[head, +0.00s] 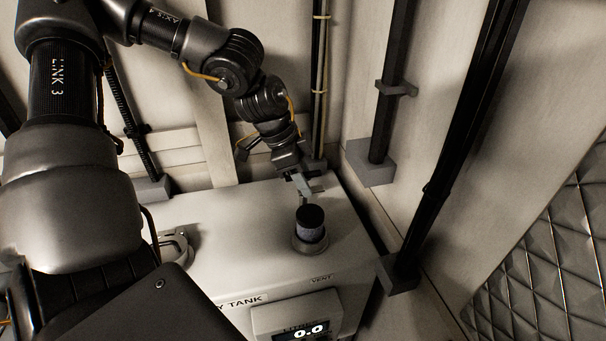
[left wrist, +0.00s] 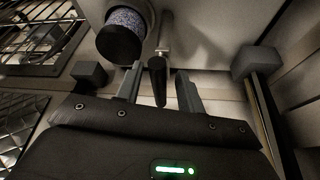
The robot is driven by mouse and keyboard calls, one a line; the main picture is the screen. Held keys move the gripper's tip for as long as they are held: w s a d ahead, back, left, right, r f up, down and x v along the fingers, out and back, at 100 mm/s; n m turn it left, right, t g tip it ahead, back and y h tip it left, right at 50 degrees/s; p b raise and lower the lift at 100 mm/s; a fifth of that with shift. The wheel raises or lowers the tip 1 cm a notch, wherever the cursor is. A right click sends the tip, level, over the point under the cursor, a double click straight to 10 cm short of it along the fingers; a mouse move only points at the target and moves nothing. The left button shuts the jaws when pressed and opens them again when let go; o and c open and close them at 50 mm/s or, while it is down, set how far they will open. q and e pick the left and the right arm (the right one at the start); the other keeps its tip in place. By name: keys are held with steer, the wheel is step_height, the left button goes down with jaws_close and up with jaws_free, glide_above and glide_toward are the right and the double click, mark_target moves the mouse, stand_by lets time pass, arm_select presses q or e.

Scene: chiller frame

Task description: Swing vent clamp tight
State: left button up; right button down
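The vent (head: 310,232) is a short grey cylinder with a black top on the white tank, above the "VENT" label. In the left wrist view the vent (left wrist: 122,36) is at the upper left. The clamp handle (left wrist: 157,80), a dark grip on a metal stem, sticks out beside it. My left gripper (head: 305,190) is just behind the vent in the head view. In the left wrist view its two fingers (left wrist: 158,88) stand apart, one on each side of the handle, with gaps visible. The clamp is mostly hidden in the head view. My right gripper is not in view.
The tank top (head: 225,215) is mostly clear. A pale metal fitting (head: 176,245) sits at its left. A display (head: 303,325) reading 0.0 is on its front. Black posts (head: 385,110) and pale wall panels stand close behind and right. Quilted padding (head: 550,265) covers the lower right.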

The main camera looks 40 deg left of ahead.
arm_select(q)
jaws_close()
stand_by(0.4)
